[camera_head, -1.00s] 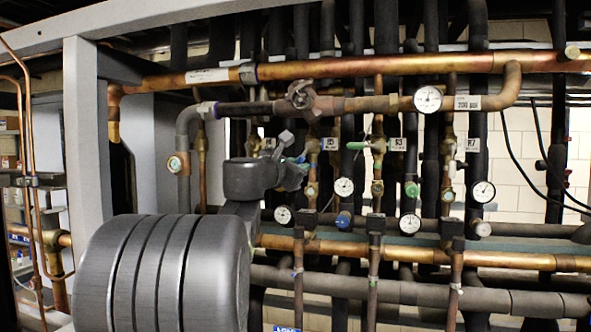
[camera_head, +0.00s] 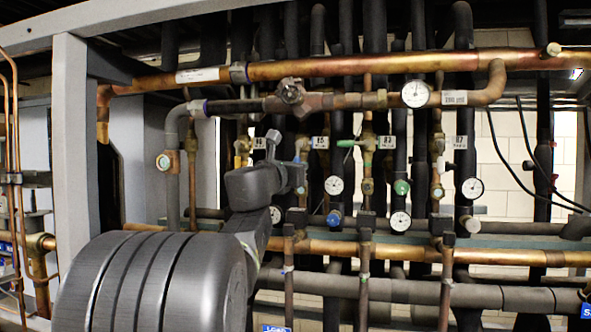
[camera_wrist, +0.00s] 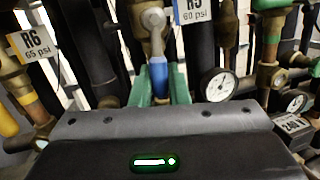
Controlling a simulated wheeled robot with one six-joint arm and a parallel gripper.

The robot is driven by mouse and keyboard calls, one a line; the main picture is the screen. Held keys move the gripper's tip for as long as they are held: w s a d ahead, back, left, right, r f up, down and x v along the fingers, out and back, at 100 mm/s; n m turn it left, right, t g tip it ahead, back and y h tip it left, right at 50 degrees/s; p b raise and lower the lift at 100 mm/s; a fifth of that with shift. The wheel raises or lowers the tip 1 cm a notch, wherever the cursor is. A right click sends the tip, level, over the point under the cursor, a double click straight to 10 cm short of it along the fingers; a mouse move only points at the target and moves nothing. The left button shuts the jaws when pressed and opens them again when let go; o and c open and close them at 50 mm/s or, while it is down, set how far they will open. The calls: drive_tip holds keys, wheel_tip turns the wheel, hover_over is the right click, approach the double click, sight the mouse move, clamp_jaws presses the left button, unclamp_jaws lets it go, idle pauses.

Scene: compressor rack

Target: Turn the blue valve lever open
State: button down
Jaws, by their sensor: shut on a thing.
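In the wrist view the blue valve lever (camera_wrist: 158,78) points down toward my gripper from a grey metal valve stem (camera_wrist: 153,22). My gripper (camera_wrist: 160,86) has a green finger on each side of the lever and is shut on it. The R5 60 psi tag (camera_wrist: 194,10) hangs just right of the stem. In the head view my gripper (camera_head: 300,165) is at the pipe under the R5 tag (camera_head: 320,142). The blue lever is mostly hidden there by my gripper and wrist.
A yellow-handled valve (camera_wrist: 8,122) and the R6 tag (camera_wrist: 30,43) are at left. A pressure gauge (camera_wrist: 219,84) is close at right. A green-handled valve (camera_head: 350,143) and the R3 tag (camera_head: 388,142) stand further right. Vertical pipes crowd both sides.

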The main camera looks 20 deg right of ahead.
drive_tip(key=c, duration=1.4)
unclamp_jaws()
drive_tip(key=shift+c, duration=0.2)
drive_tip(key=shift+a, duration=0.1)
drive_tip(key=b+v, duration=0.3)
drive_tip(key=v, duration=1)
drive_tip(key=shift+s+a, duration=0.25)
drive_tip(key=shift+s, duration=0.05)
drive_tip(key=shift+f, duration=0.1)
drive_tip(key=shift+c, duration=0.2)
